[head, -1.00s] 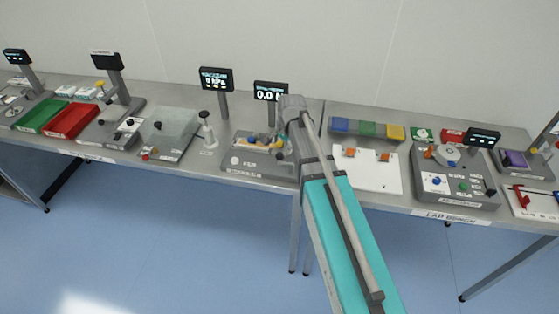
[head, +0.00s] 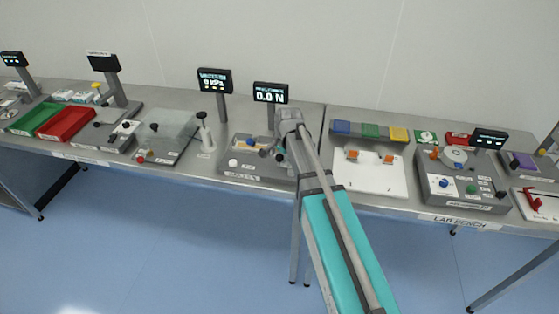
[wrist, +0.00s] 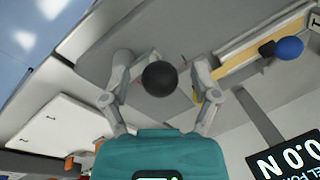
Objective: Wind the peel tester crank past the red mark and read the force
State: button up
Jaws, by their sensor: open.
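The peel tester (head: 262,178) is a grey box on the bench, partly covered by my arm. Its force display (head: 270,93) reads 0.0 N and shows upside down in the wrist view (wrist: 290,155). The crank's black ball knob (wrist: 160,78) stands between my gripper's two fingers in the wrist view, with a visible gap on each side. My gripper (wrist: 160,85) is open around the knob. In the head view my gripper (head: 272,150) is small and over the tester. A blue knob (wrist: 289,48) sits to the right in the wrist view.
A white board (head: 368,180) with orange blocks lies right of the tester. A white-based post (head: 205,135) and a clear box (head: 165,132) stand to its left. Another display (head: 214,80) rises behind. The floor in front is clear.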

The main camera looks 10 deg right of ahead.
dwell(0.3)
grip_shut()
jog(key=shift+s, duration=0.1)
dwell(0.4)
jog(key=n, duration=0.2)
jog(key=s+n, duration=0.1)
jog(key=n, duration=0.1)
jog(key=shift+s+a+g+y, duration=0.1)
jog(key=shift+s+g+y, duration=0.1)
jog(key=shift+g+y, duration=0.1)
jog(key=n, duration=0.2)
jog(key=s+n, duration=0.1)
jog(key=n, duration=0.1)
jog(key=shift+s+d+g, duration=0.2)
jog(key=shift+g, duration=0.1)
jog(key=shift+s+d+n+g, duration=0.25)
jog(key=shift+s+d+n, duration=0.15)
jog(key=shift+n, duration=1.05)
jog(key=shift+s+d+n+g, duration=0.3)
jog(key=shift+s+d+n, duration=0.1)
jog(key=shift+n, duration=1.1)
jog(key=shift+s+d+n+g, duration=0.3)
jog(key=shift+d+n, duration=0.1)
jog(key=shift+n, duration=1.05)
